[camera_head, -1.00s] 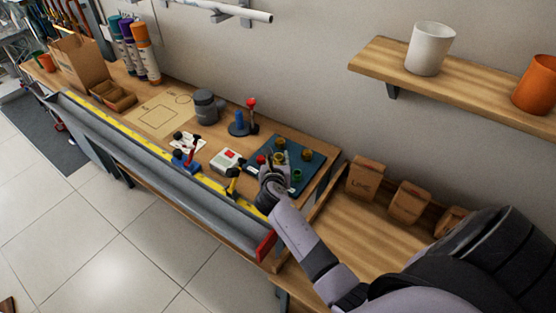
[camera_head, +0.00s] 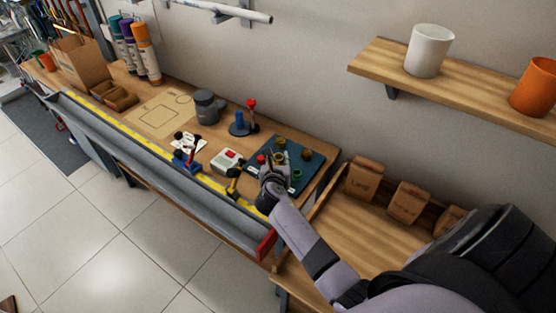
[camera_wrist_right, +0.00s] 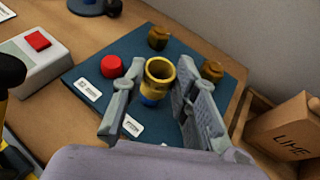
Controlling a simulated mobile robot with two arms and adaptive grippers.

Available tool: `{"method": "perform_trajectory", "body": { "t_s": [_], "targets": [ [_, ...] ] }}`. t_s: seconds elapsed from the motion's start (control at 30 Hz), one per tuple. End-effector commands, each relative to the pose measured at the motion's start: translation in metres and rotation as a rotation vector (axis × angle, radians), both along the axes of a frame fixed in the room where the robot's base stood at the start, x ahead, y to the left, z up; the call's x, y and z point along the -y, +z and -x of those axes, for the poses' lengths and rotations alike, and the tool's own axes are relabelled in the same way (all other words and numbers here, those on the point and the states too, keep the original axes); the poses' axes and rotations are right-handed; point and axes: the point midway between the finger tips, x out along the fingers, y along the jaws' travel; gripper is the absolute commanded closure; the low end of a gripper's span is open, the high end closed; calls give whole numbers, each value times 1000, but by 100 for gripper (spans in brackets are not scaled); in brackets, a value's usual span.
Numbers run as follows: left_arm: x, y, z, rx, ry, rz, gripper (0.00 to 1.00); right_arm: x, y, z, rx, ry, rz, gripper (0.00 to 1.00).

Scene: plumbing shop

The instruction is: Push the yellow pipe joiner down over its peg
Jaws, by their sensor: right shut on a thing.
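The yellow pipe joiner (camera_wrist_right: 159,72) is a short, open-topped ring in the middle of the right wrist view. It stands between the two fingers of my right gripper (camera_wrist_right: 158,100), which is shut on it. A blue part (camera_wrist_right: 150,99) shows just under the joiner; how far the joiner sits over a peg is hidden. In the head view my right gripper (camera_head: 272,166) is over the left part of the dark blue board (camera_head: 309,169). My left gripper is not in view.
The board also carries a red piece (camera_wrist_right: 112,66), two brownish-gold pieces (camera_wrist_right: 158,37) (camera_wrist_right: 212,71) and a green piece (camera_head: 297,175). A grey box with a red button (camera_wrist_right: 38,44) stands left of it. Cardboard boxes (camera_head: 364,178) stand to the right.

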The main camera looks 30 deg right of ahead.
Motion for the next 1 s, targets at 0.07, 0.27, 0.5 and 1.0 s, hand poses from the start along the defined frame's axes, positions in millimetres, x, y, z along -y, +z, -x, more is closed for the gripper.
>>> {"method": "perform_trajectory", "body": {
  "t_s": [0.07, 0.27, 0.5, 1.0],
  "targets": [
    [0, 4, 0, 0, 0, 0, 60, 0, 2, 0, 0, 1, 2, 87],
    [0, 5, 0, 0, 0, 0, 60, 0, 1, 0, 1, 0, 1, 87],
    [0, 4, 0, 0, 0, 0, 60, 0, 0, 0, 1, 0, 1, 87],
    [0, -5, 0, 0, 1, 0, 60, 1, -14, 0, 0, 0, 1, 87]
  ]
}}
